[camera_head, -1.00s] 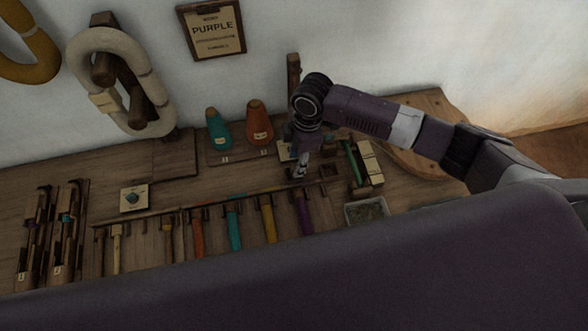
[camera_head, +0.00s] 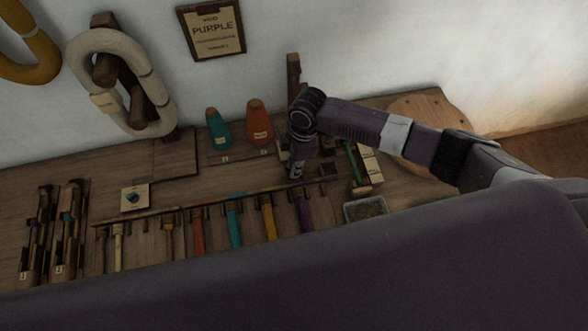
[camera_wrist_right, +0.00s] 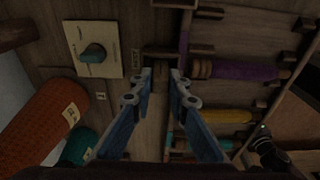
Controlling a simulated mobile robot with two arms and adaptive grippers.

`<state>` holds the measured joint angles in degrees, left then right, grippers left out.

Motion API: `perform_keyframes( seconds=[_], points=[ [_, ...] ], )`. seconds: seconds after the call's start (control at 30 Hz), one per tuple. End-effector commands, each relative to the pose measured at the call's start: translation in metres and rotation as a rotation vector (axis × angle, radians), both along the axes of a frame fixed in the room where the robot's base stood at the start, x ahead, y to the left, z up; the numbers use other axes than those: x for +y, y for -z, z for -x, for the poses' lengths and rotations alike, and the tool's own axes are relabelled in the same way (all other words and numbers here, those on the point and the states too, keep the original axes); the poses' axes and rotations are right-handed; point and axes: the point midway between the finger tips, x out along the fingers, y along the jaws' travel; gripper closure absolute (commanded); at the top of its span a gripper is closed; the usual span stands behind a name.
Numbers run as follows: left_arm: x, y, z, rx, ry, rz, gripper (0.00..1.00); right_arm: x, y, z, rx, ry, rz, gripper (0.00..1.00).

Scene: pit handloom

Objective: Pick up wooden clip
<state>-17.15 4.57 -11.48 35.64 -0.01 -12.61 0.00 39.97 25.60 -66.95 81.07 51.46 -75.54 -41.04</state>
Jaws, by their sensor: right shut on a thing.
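My right gripper (camera_head: 296,173) is low over the bench, above the rack of coloured tools near its right end. In the right wrist view its two blue fingers (camera_wrist_right: 162,74) are shut on a small brown wooden piece, the wooden clip (camera_wrist_right: 161,81). The clip is dark, partly hidden by the fingertips, and blends with the bench. I cannot tell whether it is clear of the surface. In the head view the gripper hides it.
A purple-wound tool (camera_head: 304,212) and a yellow one (camera_head: 268,218) lie close by. Teal (camera_head: 218,130) and orange cones (camera_head: 258,122) stand behind. A grey tray (camera_head: 366,209) and green-handled tool (camera_head: 354,165) lie to the right. A post (camera_head: 293,72) rises behind.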

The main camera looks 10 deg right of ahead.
Motion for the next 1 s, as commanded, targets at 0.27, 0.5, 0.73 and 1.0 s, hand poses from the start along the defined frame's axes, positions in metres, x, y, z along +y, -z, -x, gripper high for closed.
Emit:
perform_keyframes(
  seconds=[0.27, 0.5, 0.73, 1.0],
  points=[
    [0.000, 0.000, 0.000, 0.000, 0.000, 0.000, 0.62, 0.000, -0.007, -0.001, -0.001, -0.001, -0.001, 0.98],
    [0.000, 0.002, 0.001, 0.001, 0.000, 0.000, 0.62, 0.000, -0.047, -0.002, -0.005, -0.002, -0.003, 0.98],
    [0.001, 0.007, 0.001, 0.002, 0.000, 0.000, 0.62, 0.001, -0.113, -0.002, -0.006, -0.002, -0.003, 0.98],
    [0.001, 0.010, 0.002, 0.003, 0.000, -0.001, 0.62, 0.000, -0.176, -0.001, -0.004, -0.002, -0.001, 0.98]
  ],
)
